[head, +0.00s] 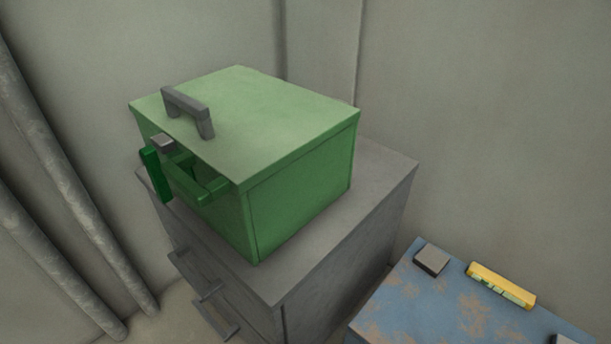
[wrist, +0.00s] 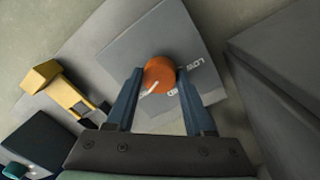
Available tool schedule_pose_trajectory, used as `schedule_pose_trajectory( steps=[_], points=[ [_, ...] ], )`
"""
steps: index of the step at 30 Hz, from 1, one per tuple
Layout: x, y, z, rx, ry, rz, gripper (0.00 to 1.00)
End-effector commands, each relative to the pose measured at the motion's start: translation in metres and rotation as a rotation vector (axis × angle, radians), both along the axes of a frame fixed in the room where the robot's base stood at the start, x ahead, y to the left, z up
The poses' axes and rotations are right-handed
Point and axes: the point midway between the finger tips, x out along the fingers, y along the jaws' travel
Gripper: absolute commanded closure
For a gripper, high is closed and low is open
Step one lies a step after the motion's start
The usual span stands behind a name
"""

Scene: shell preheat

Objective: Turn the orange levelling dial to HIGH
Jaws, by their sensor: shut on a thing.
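The orange levelling dial (wrist: 160,72) is round and sits on a grey panel (wrist: 128,30) in the wrist view. A white pointer mark on it points to the lower left. The label LOW shows right of the dial, and part of a second label, ending in ID, shows below it. No HIGH label is readable. My gripper (wrist: 159,76) is shut on the dial, one blue finger on each side. The fingers cover part of the panel. Neither the dial nor my gripper shows in the head view.
In the wrist view, a yellow fixture (wrist: 62,90) is at left and a dark box (wrist: 275,65) at right. In the head view, a green box (head: 300,185) stands on a grey cabinet (head: 365,220), beside a worn blue surface (head: 415,305) with a yellow item (head: 500,284).

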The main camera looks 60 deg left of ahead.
Motion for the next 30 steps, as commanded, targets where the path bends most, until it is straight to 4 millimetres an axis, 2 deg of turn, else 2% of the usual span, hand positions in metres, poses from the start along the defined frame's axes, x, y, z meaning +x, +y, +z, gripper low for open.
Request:
schedule_pose_trajectory(
  steps=[2, 3, 8, 16, 20, 23, 30],
  points=[
    [0.000, -0.001, -0.001, 0.000, 0.000, -0.003, 1.00],
    [0.000, -0.001, -0.001, 0.000, 0.000, -0.003, 0.45],
    [0.000, -0.001, -0.001, 0.000, 0.000, -0.002, 0.17],
    [0.000, 0.000, 0.000, 0.000, 0.000, 0.000, 0.17],
    [0.000, 0.000, 0.008, 0.001, 0.000, 0.000, 0.17],
    [0.001, 0.001, 0.022, 0.001, 0.000, 0.000, 0.17],
    [0.002, 0.004, 0.071, 0.001, 0.000, -0.001, 0.17]
  ],
)
